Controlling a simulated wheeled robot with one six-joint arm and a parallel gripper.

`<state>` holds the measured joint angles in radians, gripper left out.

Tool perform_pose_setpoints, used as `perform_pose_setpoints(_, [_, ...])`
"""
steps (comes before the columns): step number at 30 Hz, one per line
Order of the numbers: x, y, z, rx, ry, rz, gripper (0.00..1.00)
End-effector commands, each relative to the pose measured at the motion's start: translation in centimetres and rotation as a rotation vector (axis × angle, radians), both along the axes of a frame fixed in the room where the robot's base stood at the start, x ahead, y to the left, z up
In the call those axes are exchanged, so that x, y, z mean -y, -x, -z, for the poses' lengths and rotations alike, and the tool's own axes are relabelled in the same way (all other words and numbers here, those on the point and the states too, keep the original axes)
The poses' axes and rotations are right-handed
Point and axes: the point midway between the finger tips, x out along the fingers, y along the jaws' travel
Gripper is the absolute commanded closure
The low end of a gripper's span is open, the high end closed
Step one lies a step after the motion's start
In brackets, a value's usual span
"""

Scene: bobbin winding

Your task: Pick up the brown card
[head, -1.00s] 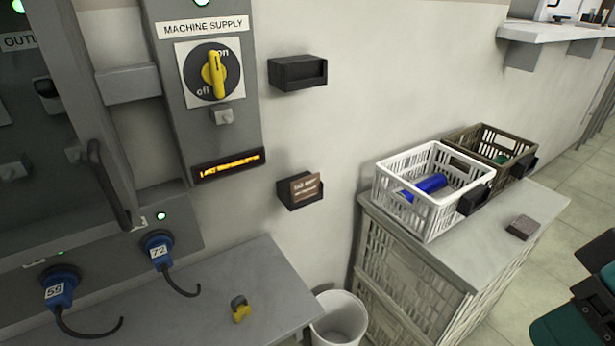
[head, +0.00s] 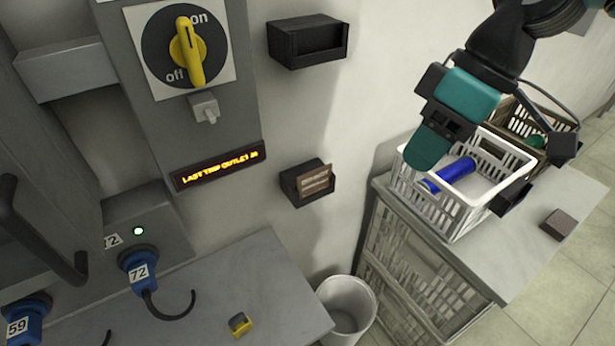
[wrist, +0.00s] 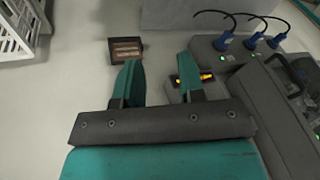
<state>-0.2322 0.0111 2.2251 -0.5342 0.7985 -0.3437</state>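The brown card (head: 315,182) stands in a small black wall holder (head: 308,196), its upper part showing above the front. In the wrist view the card (wrist: 126,47) lies beyond my left finger, to the left of the gap. My gripper (wrist: 158,58) is open, with two teal fingers apart and nothing between them. In the head view my gripper hangs at the upper right, in front of the white crate and to the right of the card, clear of it. Only part of the fingers can be made out there.
An empty-looking black holder (head: 308,45) is on the wall above. A white crate (head: 465,208) with a blue bobbin (head: 449,174) stands on the right cabinet. A grey machine panel (head: 215,120) with a yellow switch is at left. A white bin (head: 345,305) stands below the card.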

Motion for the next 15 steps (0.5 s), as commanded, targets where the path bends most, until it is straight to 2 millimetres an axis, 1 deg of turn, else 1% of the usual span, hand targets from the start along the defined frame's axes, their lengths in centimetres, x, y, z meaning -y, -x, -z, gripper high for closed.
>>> perform_pose_setpoints(1, [-0.7, -3.4, 0.3, 0.012, -0.003, -0.098, 0.64])
perform_pose_setpoints(2, [-1.0, -5.2, 0.6, 0.026, -0.006, -0.164, 0.64])
perform_pose_setpoints(3, [-1.5, -7.6, 1.1, 0.045, -0.013, -0.253, 0.64])
perform_pose_setpoints(5, [-2.0, -11.1, 2.4, 0.072, -0.024, -0.386, 0.64])
perform_pose_setpoints(6, [-2.2, -13.2, 3.5, 0.090, -0.034, -0.472, 0.64])
perform_pose_setpoints(8, [-2.5, -16.2, 5.3, 0.120, -0.048, -0.597, 0.64])
perform_pose_setpoints(9, [-2.5, -17.9, 6.7, 0.136, -0.057, -0.678, 0.64])
perform_pose_setpoints(11, [-2.5, -20.2, 8.7, 0.164, -0.073, -0.787, 0.64])
perform_pose_setpoints(12, [-2.4, -21.4, 10.0, 0.179, -0.083, -0.854, 0.64])
perform_pose_setpoints(15, [-2.2, -23.6, 12.9, 0.212, -0.103, -0.987, 0.64])
